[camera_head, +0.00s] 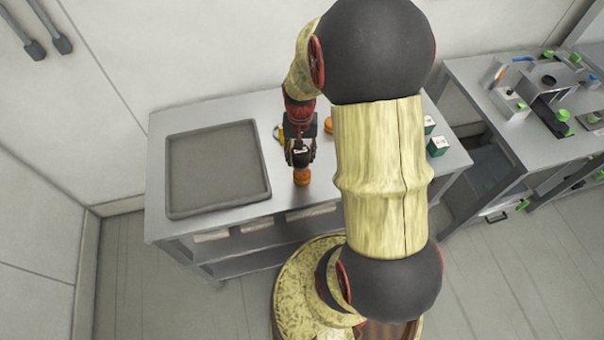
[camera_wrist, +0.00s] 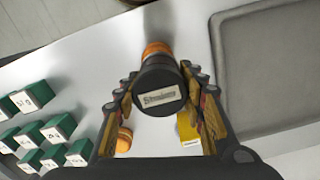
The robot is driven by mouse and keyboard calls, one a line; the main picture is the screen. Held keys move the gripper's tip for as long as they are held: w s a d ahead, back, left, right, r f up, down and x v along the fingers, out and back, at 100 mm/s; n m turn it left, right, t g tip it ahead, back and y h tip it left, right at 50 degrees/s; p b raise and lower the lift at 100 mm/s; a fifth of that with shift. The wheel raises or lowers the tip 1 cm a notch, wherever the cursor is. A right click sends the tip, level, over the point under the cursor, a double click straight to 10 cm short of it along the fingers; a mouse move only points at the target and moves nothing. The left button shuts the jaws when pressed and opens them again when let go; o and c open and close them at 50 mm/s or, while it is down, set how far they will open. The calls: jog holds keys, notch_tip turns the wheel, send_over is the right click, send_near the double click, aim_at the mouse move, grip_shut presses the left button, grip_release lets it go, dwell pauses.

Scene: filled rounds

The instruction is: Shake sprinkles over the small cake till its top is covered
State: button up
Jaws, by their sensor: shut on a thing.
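My gripper (camera_head: 300,152) is shut on a dark round shaker (camera_wrist: 160,78), one finger on each side of it in the wrist view. A pale label with writing on its end faces the wrist camera; the writing is too small to read surely. An orange-brown round cake (camera_wrist: 156,48) shows just past the shaker, partly hidden by it. In the head view this cake (camera_head: 302,178) is right below my gripper, near the table's front edge. I cannot tell whether shaker and cake touch. The cake's top is hidden, and no sprinkles can be made out.
A second orange round (camera_wrist: 124,140) and a yellow box (camera_wrist: 188,128) lie farther back on the table. A wide grey tray (camera_head: 180,209) takes up the left side. Several green-and-white boxes (camera_head: 437,147) stand at the right. My arm hides part of the table.

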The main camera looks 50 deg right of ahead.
jog(key=shift+a, duration=0.15)
jog(key=shift+d, duration=0.95)
jog(key=shift+a+p, duration=0.3)
jog(key=shift+a, duration=0.7)
jog(key=shift+r, duration=0.15)
dwell(0.6)
jog(key=shift+r+p, duration=1.85)
jog(key=shift+r, duration=0.55)
jog(key=shift+w+d+f+b, duration=0.1)
jog(key=shift+f+b, duration=0.2)
jog(key=shift+b, duration=0.1)
